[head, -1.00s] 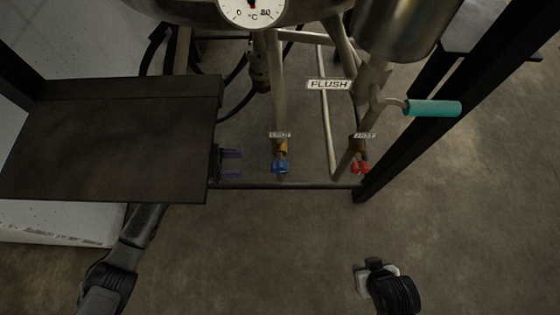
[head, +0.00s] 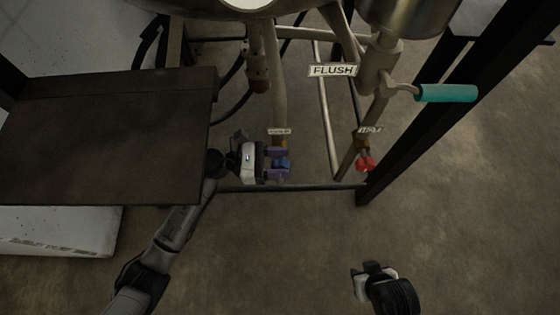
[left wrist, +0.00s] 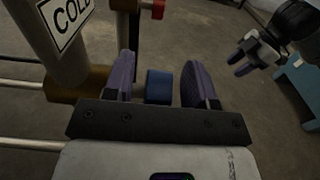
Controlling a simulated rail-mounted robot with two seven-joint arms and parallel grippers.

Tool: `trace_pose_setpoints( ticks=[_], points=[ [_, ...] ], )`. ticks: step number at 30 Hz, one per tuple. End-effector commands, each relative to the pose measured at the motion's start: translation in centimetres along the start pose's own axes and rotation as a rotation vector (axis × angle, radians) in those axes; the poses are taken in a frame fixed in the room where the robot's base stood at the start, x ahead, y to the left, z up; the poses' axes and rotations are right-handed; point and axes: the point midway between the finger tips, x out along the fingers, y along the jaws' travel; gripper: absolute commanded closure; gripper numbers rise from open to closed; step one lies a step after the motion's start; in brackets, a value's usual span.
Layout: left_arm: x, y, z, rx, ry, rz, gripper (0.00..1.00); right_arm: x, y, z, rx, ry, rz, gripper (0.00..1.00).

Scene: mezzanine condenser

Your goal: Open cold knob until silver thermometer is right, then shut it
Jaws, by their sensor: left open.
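The blue cold knob (head: 281,165) sits low on a pipe under a small tag (head: 279,131). My left gripper (head: 278,164) is open, with its purple fingers on either side of the knob. In the left wrist view the blue knob (left wrist: 159,87) shows between the open fingers (left wrist: 155,80), with a visible gap on the right. A COLD label (left wrist: 70,18) is on the pipe beside it. A round thermometer dial (head: 247,5) is cut off by the top edge, so its reading is hidden. My right gripper (left wrist: 239,63) hangs empty, its fingers apart.
A red knob (head: 366,164) sits to the right on another pipe. A FLUSH label (head: 332,70) and a teal-handled lever (head: 446,93) are above it. A dark tabletop (head: 100,140) lies left, and a black frame post (head: 430,110) stands right. The floor in front is clear.

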Motion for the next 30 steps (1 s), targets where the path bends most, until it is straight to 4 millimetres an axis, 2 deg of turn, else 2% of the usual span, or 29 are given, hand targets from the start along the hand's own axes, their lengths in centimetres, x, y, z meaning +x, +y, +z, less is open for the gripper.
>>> trace_pose_setpoints(
  ticks=[9,24,30],
  points=[
    [0.14,-0.02,0.02,0.000,0.000,-0.001,0.50,0.03,0.16,0.04,-0.005,-0.001,0.004,0.57],
    [0.12,-0.02,-0.01,-0.001,0.000,-0.001,0.98,0.03,-0.14,-0.02,0.005,0.001,-0.004,0.57],
    [0.16,-0.03,0.24,-0.001,0.020,-0.001,0.98,-0.62,-0.16,-0.24,0.006,0.001,-0.005,0.57]
  ],
)
